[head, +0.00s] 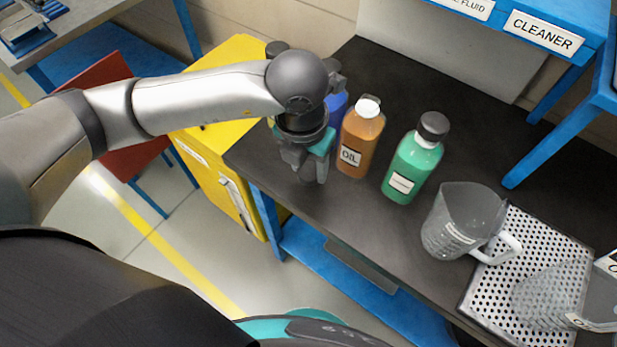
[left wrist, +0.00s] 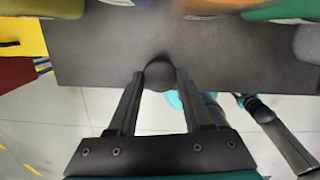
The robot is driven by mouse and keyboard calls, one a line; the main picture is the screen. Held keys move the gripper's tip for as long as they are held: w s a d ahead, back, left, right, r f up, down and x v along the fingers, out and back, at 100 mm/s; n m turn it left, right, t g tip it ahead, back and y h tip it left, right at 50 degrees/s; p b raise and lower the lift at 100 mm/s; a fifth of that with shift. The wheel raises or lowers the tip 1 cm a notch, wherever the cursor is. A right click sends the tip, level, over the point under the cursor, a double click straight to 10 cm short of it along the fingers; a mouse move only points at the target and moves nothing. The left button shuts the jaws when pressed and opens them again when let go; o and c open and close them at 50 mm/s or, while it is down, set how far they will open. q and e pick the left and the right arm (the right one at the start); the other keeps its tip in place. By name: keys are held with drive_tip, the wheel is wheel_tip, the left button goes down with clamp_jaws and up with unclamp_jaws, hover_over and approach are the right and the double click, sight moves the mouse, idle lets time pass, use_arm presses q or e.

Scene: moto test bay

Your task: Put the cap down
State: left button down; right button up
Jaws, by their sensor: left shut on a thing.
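My left gripper (head: 312,178) is over the front left part of the dark workbench, in front of the bottles. In the left wrist view my left gripper (left wrist: 160,80) is shut on a small dark round cap (left wrist: 160,73), held between the fingertips. In the head view the cap is hidden or too dark to make out. In the wrist view it appears against the dark benchtop near its front edge; I cannot tell whether it touches the surface. My right gripper cannot be made out in either view.
An orange OIL bottle (head: 361,140) with a white top and a green bottle (head: 412,168) with a black cap stand right of the gripper. A blue bottle (head: 337,104) is partly hidden. A clear jug (head: 462,222) and perforated tray (head: 487,288) are farther right. A yellow cabinet (head: 222,155) stands left.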

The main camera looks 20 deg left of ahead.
sight(308, 173)
use_arm(q)
drive_tip(key=shift+f+b, duration=0.3)
drive_tip(key=shift+f, duration=1.9)
drive_tip(key=shift+f, duration=0.1)
drive_tip(key=shift+c, duration=1.6)
unclamp_jaws()
drive_tip(key=r, duration=0.4)
drive_tip(key=s+r+p, duration=0.1)
drive_tip(key=r, duration=0.7)
drive_tip(key=shift+s+a+r+p, duration=0.1)
drive_tip(key=shift+s+a+p, duration=0.1)
drive_tip(key=shift+p, duration=0.15)
drive_tip(key=shift+s+d, duration=0.1)
